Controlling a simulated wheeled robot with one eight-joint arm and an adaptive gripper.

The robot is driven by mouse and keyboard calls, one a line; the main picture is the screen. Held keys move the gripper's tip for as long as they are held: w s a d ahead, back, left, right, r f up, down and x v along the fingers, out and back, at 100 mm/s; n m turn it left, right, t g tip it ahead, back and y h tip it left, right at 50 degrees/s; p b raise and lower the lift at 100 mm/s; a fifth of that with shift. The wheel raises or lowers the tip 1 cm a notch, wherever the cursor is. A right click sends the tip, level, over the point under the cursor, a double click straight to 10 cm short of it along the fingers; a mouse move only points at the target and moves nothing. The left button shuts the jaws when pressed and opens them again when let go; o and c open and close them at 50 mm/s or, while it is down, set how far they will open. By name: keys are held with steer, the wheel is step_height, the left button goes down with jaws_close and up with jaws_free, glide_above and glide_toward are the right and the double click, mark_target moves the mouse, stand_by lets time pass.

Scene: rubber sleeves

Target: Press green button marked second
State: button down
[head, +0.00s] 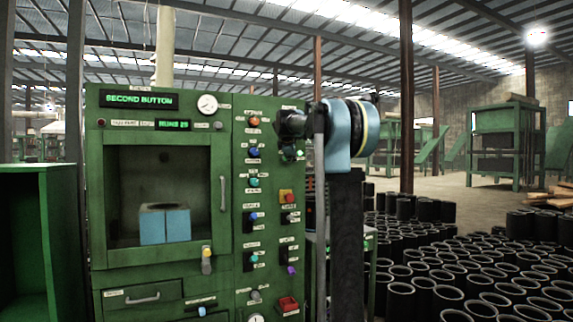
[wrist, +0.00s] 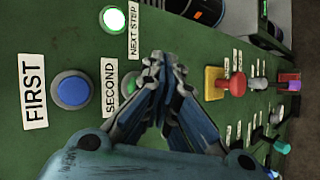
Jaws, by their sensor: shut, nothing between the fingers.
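The green button (wrist: 129,84) beside the label SECOND (wrist: 110,87) shows only in part in the wrist view; my gripper's fingers cover the rest. My gripper (wrist: 156,66) is shut and empty, with its fingertips beside and over that button. I cannot tell whether they touch it. In the head view my gripper (head: 284,126) is side-on at the upper right of the green control panel (head: 232,245). The small display (head: 139,100) reads SECOND BUTTON.
In the wrist view a blue button (wrist: 71,90) marked FIRST and a lit button (wrist: 113,19) marked NEXT STEP are close by. A red knob on a yellow base (wrist: 212,84) stands right of my fingers. Black sleeves (head: 447,297) cover the floor at right.

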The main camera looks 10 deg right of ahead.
steer(key=shift+w+a, duration=0.2)
steer(key=shift+w, duration=0.35)
stand_by(0.8)
stand_by(0.3)
steer(key=shift+s+d, duration=0.25)
steer(key=shift+s, duration=0.45)
steer(key=shift+s, duration=0.15)
steer(key=s, duration=0.1)
steer(key=s+d, duration=0.1)
steer(key=s, duration=0.2)
steer(key=shift+s+d, duration=0.25)
stand_by(0.7)
